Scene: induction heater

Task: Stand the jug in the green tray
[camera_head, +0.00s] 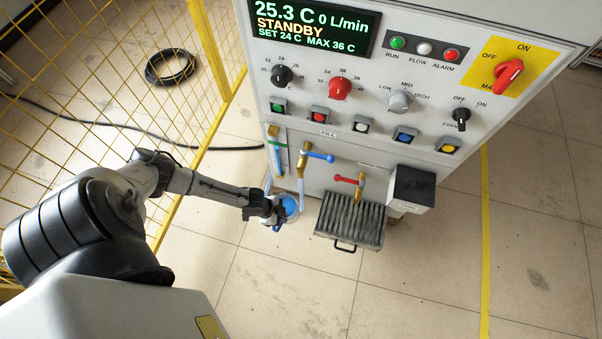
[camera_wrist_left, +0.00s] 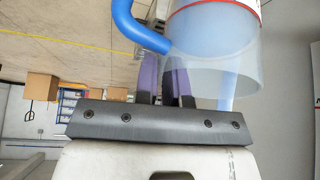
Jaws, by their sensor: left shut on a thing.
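The jug (camera_head: 291,205) is pale blue and translucent, and in the head view it is below the tap with the blue lever, partly hidden by my gripper. The left wrist view shows its clear body (camera_wrist_left: 225,50), a red line around it and a thick blue handle (camera_wrist_left: 138,27). My left gripper (camera_head: 279,211) is shut on the handle; its purple finger pads (camera_wrist_left: 168,76) show at the handle's lower end. I see no green tray in either view. My right gripper is not in view.
The heater panel (camera_head: 372,135) stands behind the jug. A blue-lever tap (camera_head: 304,156) and a red-lever tap (camera_head: 358,184) stick out from it. A dark grated tray (camera_head: 350,221) is right of the jug. A yellow mesh fence (camera_head: 110,75) is left; the front floor is clear.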

